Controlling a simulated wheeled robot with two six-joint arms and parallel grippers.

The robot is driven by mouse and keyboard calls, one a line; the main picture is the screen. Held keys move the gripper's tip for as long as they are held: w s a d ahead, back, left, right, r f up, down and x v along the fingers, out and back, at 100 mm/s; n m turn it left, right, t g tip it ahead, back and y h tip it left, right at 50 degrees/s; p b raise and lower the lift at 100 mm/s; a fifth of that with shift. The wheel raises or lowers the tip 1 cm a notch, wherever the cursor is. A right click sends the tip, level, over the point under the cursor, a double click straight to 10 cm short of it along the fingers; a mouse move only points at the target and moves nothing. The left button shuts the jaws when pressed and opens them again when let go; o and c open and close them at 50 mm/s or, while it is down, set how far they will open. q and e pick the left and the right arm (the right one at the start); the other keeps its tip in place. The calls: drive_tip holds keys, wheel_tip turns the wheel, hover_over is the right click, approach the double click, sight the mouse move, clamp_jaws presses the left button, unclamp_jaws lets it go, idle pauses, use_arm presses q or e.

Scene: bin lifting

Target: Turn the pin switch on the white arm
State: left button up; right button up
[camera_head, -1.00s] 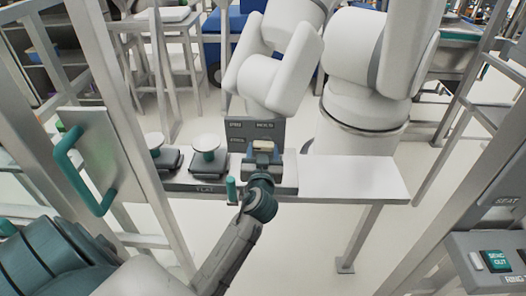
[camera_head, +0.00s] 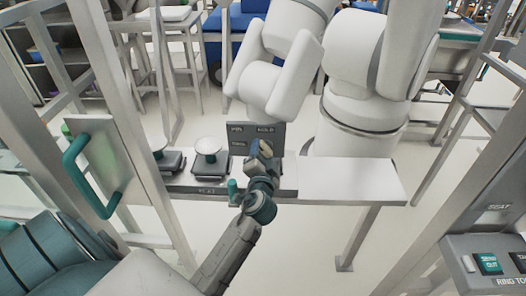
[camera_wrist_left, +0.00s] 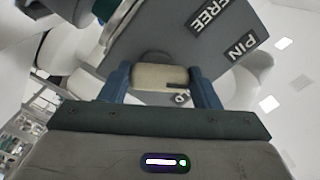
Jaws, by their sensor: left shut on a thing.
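The pin switch is a cream knob (camera_head: 266,145) on a dark grey panel (camera_head: 237,132) below the white arm (camera_head: 288,65). My left gripper (camera_head: 260,151) reaches the panel front and is shut on the knob. In the left wrist view the knob (camera_wrist_left: 165,77) sits between the two blue fingers (camera_wrist_left: 160,88), with a dark mark near its right end. The panel (camera_wrist_left: 150,35) there looks tilted and shows the labels FREE and PIN; a third label is mostly hidden behind the knob and finger. My right gripper is not in view.
The panel stands on a pale bench (camera_head: 355,180). A metal frame with a teal handle (camera_head: 78,180) stands at left, a button box (camera_head: 490,262) at lower right.

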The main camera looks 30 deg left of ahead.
use_arm(q)
drive_tip(key=m+p, duration=0.2)
drive_tip(key=m, duration=0.2)
drive_tip(key=shift+r, duration=0.15)
drive_tip(key=shift+m+p, duration=0.7)
drive_tip(key=shift+m, duration=0.9)
drive_tip(key=o, duration=1)
drive_tip(key=b+v, duration=0.3)
drive_tip(key=v, duration=0.8)
